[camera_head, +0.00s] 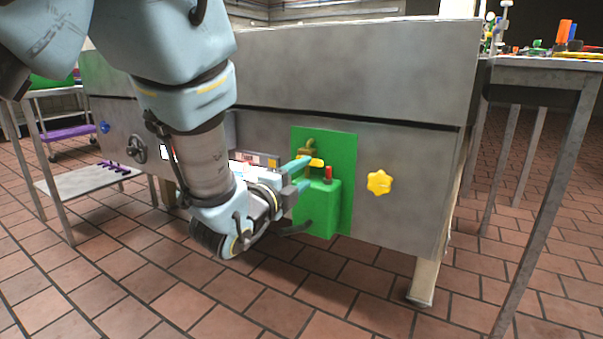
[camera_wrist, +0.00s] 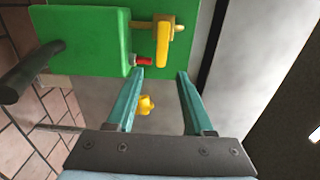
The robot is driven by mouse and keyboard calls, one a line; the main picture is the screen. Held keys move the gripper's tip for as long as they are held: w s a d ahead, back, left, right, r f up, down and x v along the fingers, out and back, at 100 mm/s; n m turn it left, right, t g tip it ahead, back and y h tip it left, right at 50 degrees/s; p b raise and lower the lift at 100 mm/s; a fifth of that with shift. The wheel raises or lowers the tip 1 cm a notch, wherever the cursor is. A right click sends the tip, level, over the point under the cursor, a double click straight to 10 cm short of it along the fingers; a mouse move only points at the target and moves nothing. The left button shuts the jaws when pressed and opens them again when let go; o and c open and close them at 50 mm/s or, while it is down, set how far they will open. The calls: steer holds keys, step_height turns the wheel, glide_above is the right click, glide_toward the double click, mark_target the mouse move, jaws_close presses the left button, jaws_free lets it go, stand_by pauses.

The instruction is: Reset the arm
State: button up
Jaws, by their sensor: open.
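My gripper (camera_head: 300,173) is in front of a green panel (camera_head: 348,155) on the side of a large grey metal machine (camera_head: 400,60). In the wrist view my gripper (camera_wrist: 160,75) has its two teal fingers apart with nothing between them. A yellow lever handle (camera_wrist: 163,45) on the green panel lies just beyond the fingertips; I cannot tell whether they touch. A red button (camera_wrist: 143,61) sits on a green box (camera_head: 318,208) beside the left fingertip. My arm covers part of the machine's front in the head view.
A yellow star-shaped knob (camera_head: 378,182) is on the machine right of the panel. A table (camera_head: 560,70) with small coloured items stands at the right. A shelf (camera_head: 85,180) and a cart with a purple tray (camera_head: 70,132) stand at the left. The tiled floor in front is clear.

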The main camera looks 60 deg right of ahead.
stand_by(0.6)
steer(key=w+a+f+n+t+y, duration=0.2)
steer(key=w+a+n+t, duration=0.15)
steer(key=w, duration=0.55)
steer(key=w+a+f+n+t+y, duration=0.1)
steer(key=w+a+n+t+y, duration=0.1)
steer(key=w+a+n, duration=0.5)
steer(key=w+a+f+n+t+y, duration=0.15)
steer(key=w+a+n+y, duration=0.25)
steer(key=w+a, duration=0.4)
steer(key=w+a+f+n+t+y, duration=0.1)
steer(key=w+a+f+n+y, duration=0.25)
steer(key=w+a, duration=0.4)
steer(key=a+f+n+g+y, duration=0.3)
steer(key=a+n, duration=0.6)
steer(key=a, duration=1.2)
steer(key=s+a+r+n+g+y, duration=0.1)
steer(key=s+a+n+g+y, duration=0.1)
steer(key=s+a+n, duration=0.3)
steer(key=s+a+n+g+y, duration=0.1)
steer(key=s+a+n, duration=0.2)
steer(key=a, duration=0.5)
step_height(320, 180, up, 38)
steer(key=p, duration=3.9)
steer(key=shift+s, duration=0.25)
